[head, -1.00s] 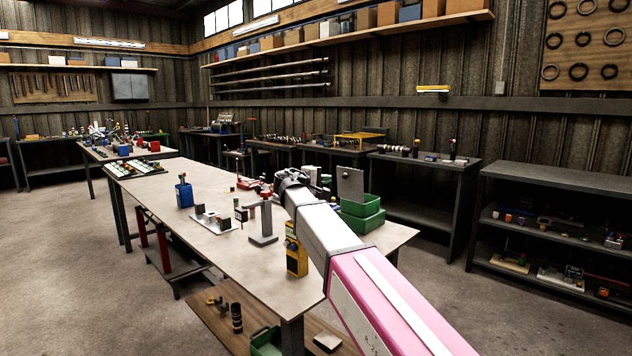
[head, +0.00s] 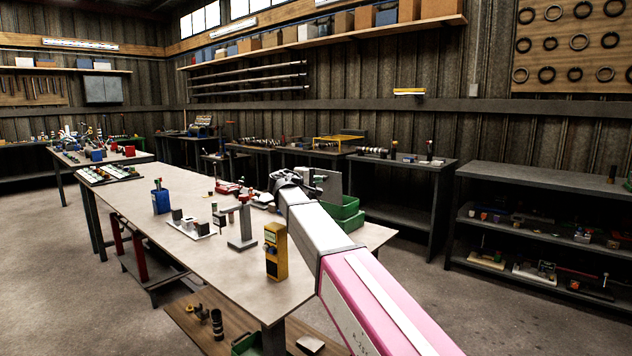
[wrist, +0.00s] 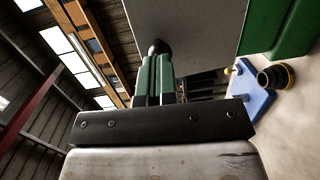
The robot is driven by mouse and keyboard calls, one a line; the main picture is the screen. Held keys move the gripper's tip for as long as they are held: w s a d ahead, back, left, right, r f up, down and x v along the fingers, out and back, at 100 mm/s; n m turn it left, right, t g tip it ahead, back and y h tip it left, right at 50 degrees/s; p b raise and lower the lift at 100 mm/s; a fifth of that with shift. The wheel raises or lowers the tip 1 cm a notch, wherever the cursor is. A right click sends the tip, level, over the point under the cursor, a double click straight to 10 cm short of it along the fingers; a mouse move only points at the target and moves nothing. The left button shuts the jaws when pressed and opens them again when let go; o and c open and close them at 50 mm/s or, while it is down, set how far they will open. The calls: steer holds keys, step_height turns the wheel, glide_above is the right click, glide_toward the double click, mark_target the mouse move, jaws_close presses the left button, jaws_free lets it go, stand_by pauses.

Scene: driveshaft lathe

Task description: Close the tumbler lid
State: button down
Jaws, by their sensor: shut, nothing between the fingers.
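The tumbler shows as a green box (head: 346,210) at the right end of the long workbench, with a flat grey lid (head: 332,184) standing raised at it. In the wrist view the grey lid (wrist: 205,30) fills the upper middle and part of the green box (wrist: 283,28) is at the upper right. My gripper (wrist: 157,55) is shut and empty, its green fingers pointing at the lid's face. A dark round knob (wrist: 157,46) shows at the fingertips; I cannot tell whether they touch it. In the head view my arm hides part of the box.
The workbench (head: 130,195) holds a grey stand (head: 242,225), a yellow device (head: 276,252) and a blue container (head: 161,198) left of my arm. A blue plate with a dark round part (wrist: 255,90) lies near the box in the wrist view. A dark shelf unit (head: 540,215) stands right.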

steer(key=w+d+r+g+y, duration=0.3)
steer(key=w+d+g+y, duration=0.2)
steer(key=w, duration=0.2)
steer(key=w+d+f+n+g+y, duration=0.1)
steer(key=w+d+f+g+y, duration=0.1)
steer(key=w+d+f+g, duration=0.2)
steer(key=shift+w+d+f+y, duration=0.4)
steer(key=shift+w+d+f, duration=1.15)
steer(key=shift+w+f, duration=0.55)
steer(key=shift+w+r, duration=0.2)
steer(key=shift+w, duration=0.05)
